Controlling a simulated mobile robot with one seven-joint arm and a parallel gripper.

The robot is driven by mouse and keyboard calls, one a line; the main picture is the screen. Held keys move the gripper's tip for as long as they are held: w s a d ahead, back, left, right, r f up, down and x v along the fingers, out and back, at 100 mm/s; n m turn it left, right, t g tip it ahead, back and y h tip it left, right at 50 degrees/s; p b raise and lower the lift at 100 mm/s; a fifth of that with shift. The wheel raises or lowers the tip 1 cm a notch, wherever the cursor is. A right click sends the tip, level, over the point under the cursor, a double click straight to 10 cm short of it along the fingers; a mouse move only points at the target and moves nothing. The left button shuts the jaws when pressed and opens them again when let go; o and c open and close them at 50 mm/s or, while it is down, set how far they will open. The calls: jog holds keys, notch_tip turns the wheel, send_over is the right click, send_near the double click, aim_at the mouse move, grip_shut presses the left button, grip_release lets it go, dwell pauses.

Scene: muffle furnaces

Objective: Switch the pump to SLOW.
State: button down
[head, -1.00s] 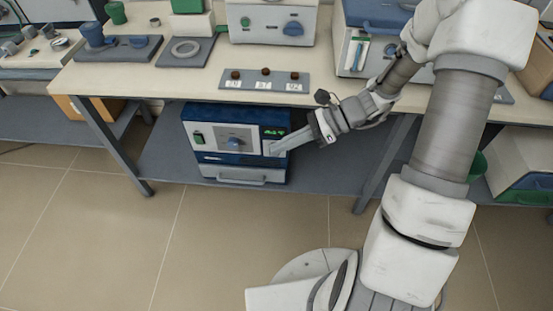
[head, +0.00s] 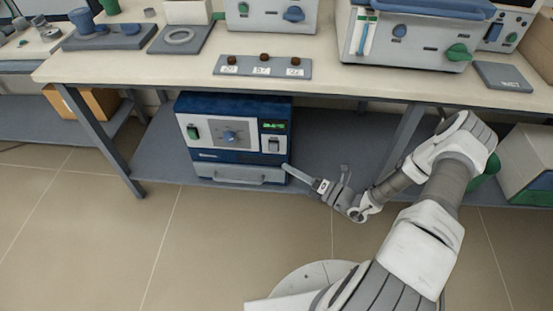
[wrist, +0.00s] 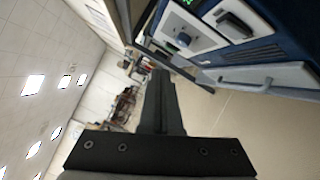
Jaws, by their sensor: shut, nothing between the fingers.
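A blue and white unit (head: 232,137) sits on the shelf under the bench; no pump label is readable on it. Its front has a green switch (head: 192,132), a round blue-grey dial (head: 230,137), a lit green display (head: 274,126) and a rocker switch (head: 273,144) below the display. The rocker switch also shows in the wrist view (wrist: 236,24), dark in a pale frame; its lettering is unreadable. My gripper (head: 287,168) is shut and empty, below and right of the rocker switch, near the unit's lower right corner. Its shut fingers show in the wrist view (wrist: 160,85).
The unit's handle bar (head: 226,177) runs along its lower front. The bench (head: 130,66) overhangs it, with a strip of several brown knobs (head: 262,66) on top. A bench leg (head: 403,140) stands to the right. The floor in front is clear.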

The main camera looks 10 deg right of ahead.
notch_tip(320, 180, down, 9)
jog(key=d+m+t+h+b, duration=0.1)
jog(key=m+t+h+b, duration=0.1)
jog(key=m, duration=0.5)
jog(key=shift+d+t+h, duration=0.4)
jog(key=shift+t+h, duration=0.5)
jog(key=shift+h, duration=0.2)
jog(key=shift+w, duration=0.15)
